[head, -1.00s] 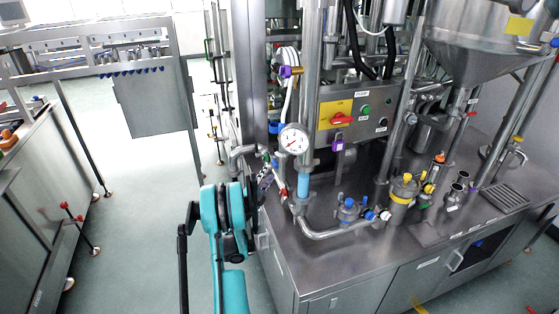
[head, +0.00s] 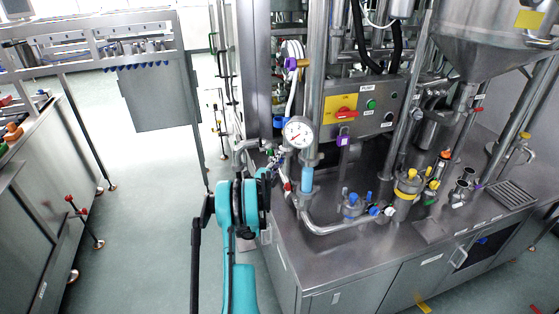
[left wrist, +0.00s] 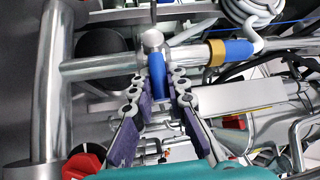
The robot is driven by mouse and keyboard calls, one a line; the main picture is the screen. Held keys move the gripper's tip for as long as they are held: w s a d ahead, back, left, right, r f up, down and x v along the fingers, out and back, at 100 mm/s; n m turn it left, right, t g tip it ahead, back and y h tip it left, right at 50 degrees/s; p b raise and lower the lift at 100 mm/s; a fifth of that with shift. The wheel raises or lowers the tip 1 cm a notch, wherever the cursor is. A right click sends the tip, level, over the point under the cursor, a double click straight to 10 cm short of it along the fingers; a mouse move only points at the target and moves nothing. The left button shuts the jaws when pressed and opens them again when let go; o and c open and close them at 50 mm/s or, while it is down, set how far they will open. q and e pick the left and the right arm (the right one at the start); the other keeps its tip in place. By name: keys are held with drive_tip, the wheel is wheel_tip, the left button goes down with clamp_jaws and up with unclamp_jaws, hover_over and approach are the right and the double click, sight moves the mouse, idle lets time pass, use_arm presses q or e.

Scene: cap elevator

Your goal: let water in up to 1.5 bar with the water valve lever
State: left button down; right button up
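The water valve lever appears to be the blue handle (left wrist: 158,75) on a steel pipe fitting in the left wrist view. My left gripper (left wrist: 157,88) is open, with one purple-padded finger on each side of this handle. I cannot tell whether either finger touches it. In the head view my left gripper (head: 273,160) is small and partly hidden by my teal arm, close to the pipework left of the gauge. The round white pressure gauge (head: 298,132) stands above a blue-sleeved pipe; its reading is too small to tell. My right gripper is not in view.
A red knob (left wrist: 82,166) lies at the lower left of the left wrist view. A control box (head: 355,112) with a red switch stands behind the gauge. Pipes and blue and yellow-capped fittings crowd the steel counter (head: 345,262).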

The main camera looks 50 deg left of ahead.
use_arm(q)
drive_tip(key=shift+r, duration=0.1)
drive_tip(key=shift+a+r+n+g+h+p, duration=0.1)
drive_tip(key=shift+r+n+g+h+p, duration=0.4)
drive_tip(key=shift+r+n+g+p, duration=0.4)
drive_tip(key=shift+w+a+r+n+g+h+p, duration=0.1)
drive_tip(key=shift+r+n+g+h+p, duration=0.15)
drive_tip(key=shift+n+g, duration=0.2)
drive_tip(key=shift+a+r+n+g+h+p, duration=0.1)
drive_tip(key=shift+n+g+h+p, duration=0.2)
drive_tip(key=shift+n, duration=0.25)
drive_tip(key=c, duration=1.5)
unclamp_jaws()
drive_tip(key=shift+f, duration=0.1)
